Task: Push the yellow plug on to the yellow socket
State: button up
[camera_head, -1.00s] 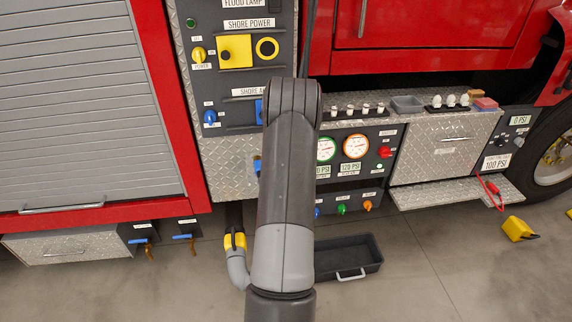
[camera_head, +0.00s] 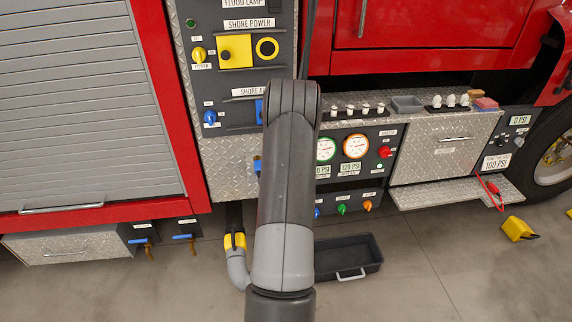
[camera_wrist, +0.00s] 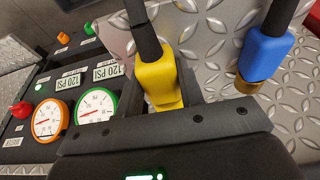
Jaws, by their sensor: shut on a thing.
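The yellow plug (camera_wrist: 157,82) is in the wrist view, with a black cable running up from it. My gripper (camera_wrist: 165,105) is shut on it; the plug's lower end is partly hidden by the gripper. In the head view my arm hides both gripper and plug. The yellow socket (camera_head: 266,48) is a yellow ring with a dark centre on the shore power panel, right of a yellow square plate with a dark knob (camera_head: 235,51). The socket does not show in the wrist view, so the plug appears apart from it.
A blue plug (camera_wrist: 264,55) on a black cable hangs beside my gripper in the wrist view. A gauge panel (camera_head: 345,160) lies right of my arm. A black tray (camera_head: 358,257) and a yellow block (camera_head: 517,229) are on the floor. Open floor lies in front.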

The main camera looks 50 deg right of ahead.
jog(key=shift+r, duration=0.2)
jog(key=shift+r, duration=2.85)
jog(key=shift+a+r, duration=0.15)
jog(key=shift+a, duration=0.1)
jog(key=a+r+n+g+h, duration=0.1)
jog(key=a+r+g+h, duration=0.25)
jog(key=r, duration=0.85)
jog(key=a+r+n+g+h, duration=0.15)
jog(key=r+g+h, duration=0.3)
jog(key=r, duration=0.65)
jog(key=a+r+g+h, duration=0.3)
jog(key=r+g+h, duration=0.15)
jog(key=r, duration=0.75)
jog(key=shift+t+h, duration=0.25)
jog(key=shift+t, duration=0.1)
jog(key=shift+w+d+f, duration=0.15)
jog(key=shift+w+d, duration=1.05)
jog(key=shift+w+d+f, duration=0.15)
jog(key=shift+w+d, duration=1)
jog(key=shift+w, duration=0.05)
